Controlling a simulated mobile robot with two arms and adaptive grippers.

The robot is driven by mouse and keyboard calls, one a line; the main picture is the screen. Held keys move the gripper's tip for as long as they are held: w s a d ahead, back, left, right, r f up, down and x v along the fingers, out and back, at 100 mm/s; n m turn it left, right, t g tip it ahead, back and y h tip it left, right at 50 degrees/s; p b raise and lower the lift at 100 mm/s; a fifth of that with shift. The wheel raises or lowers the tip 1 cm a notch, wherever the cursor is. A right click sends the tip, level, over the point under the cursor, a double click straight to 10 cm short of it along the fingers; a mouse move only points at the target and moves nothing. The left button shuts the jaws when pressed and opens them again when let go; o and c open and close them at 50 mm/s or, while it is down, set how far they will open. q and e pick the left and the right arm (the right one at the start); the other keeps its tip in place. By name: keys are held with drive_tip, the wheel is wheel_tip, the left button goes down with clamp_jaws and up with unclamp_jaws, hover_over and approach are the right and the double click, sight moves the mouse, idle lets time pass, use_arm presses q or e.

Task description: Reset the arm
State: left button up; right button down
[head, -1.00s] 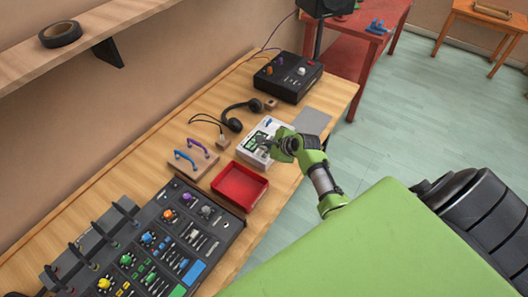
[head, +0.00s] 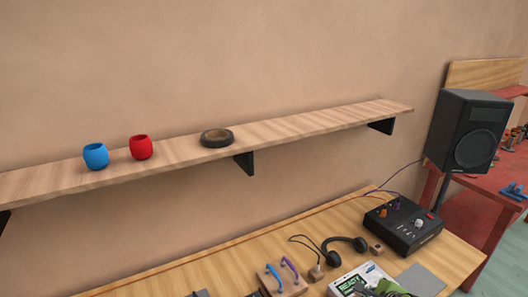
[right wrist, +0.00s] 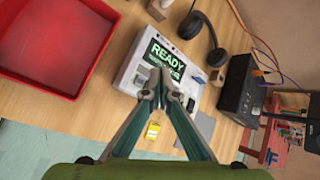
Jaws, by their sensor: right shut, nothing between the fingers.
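My right gripper (right wrist: 160,88) is shut and empty in the right wrist view, its two fingers meeting at the tips. It appears in front of a white box with a dark screen reading "READY" (right wrist: 167,56); whether it touches the box cannot be told. In the head view, the white box (head: 347,285) is at the bottom edge, and a green part of my right arm (head: 385,288) shows over it, cut off by the frame. My left gripper is not in view.
A red tray (right wrist: 50,40) lies beside the white box on the wooden table. Headphones (head: 340,250), a black box with knobs (head: 403,228) and a block with coloured handles (head: 285,280) stand nearby. The shelf (head: 300,127) holds blue and red cups and a dark ring.

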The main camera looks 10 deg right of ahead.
drive_tip(key=s+a+r+n+g, duration=0.2)
drive_tip(key=s+a+n, duration=0.3)
drive_tip(key=s+n, duration=0.5)
drive_tip(key=s+a+r+n+g, duration=0.1)
drive_tip(key=s+a+n+g, duration=0.1)
drive_tip(key=s+a+n, duration=0.7)
drive_tip(key=s+a+r+n+g, duration=0.1)
drive_tip(key=s+a+r+n, duration=0.1)
drive_tip(key=s+n, duration=0.85)
drive_tip(key=s+f+m+g+b, duration=0.1)
drive_tip(key=s+f+b, duration=0.15)
drive_tip(key=f, duration=0.95)
drive_tip(key=s+f+m+b, duration=0.1)
drive_tip(key=f+b, duration=0.2)
drive_tip(key=f, duration=0.9)
drive_tip(key=s+f+g+b, duration=0.1)
drive_tip(key=s+f+b, duration=0.15)
drive_tip(key=f, duration=0.95)
drive_tip(key=s+d+f+b, duration=0.1)
drive_tip(key=s+f+b, duration=0.2)
drive_tip(key=s+f, duration=0.4)
drive_tip(key=s+d+f+g+b, duration=0.1)
drive_tip(key=s+f+b, duration=0.2)
drive_tip(key=s+f, duration=0.5)
wheel_tip(320, 180, down, 6)
drive_tip(key=shift+s+d+r+h, duration=0.1)
drive_tip(key=shift+s+d+h, duration=0.1)
drive_tip(key=shift+d+h, duration=0.1)
